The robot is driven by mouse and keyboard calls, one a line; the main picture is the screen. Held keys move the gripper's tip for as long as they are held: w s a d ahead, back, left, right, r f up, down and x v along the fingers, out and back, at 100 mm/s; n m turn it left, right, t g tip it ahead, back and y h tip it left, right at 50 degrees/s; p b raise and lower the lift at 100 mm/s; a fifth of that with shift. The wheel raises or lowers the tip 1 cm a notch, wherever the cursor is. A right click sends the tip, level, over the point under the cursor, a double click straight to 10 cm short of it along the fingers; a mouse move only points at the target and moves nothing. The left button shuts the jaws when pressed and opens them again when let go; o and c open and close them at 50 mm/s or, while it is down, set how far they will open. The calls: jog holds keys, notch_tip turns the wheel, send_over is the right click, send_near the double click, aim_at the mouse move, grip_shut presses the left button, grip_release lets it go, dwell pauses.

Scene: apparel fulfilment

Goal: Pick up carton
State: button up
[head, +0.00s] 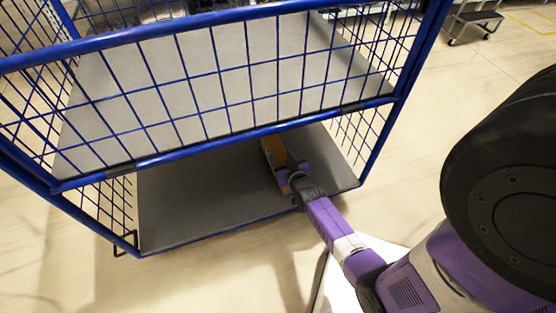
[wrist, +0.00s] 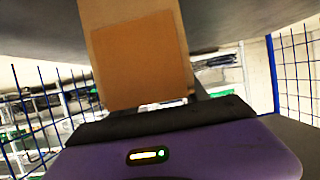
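The carton (head: 273,152) is a brown box on the right part of the lower shelf (head: 200,195) of a blue wire cage trolley. In the wrist view, the carton (wrist: 140,60) stands out directly in front of my gripper, with a darker orange-brown square on its face. My gripper (head: 284,174) is reaching in over the lower shelf from the front right, right up at the carton. In the wrist view, the purple gripper body with its dark front edge fills the bottom. The fingers are mostly hidden, so I cannot tell whether they are closed on the carton.
The trolley's blue front rail (head: 250,132) and upper grey shelf (head: 215,75) are just above my arm. Wire mesh (head: 352,135) closes the right side. The rest of the lower shelf is bare. A small cart (head: 473,18) stands far off at upper right.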

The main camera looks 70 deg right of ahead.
grip_shut()
jog(key=shift+r, duration=0.1)
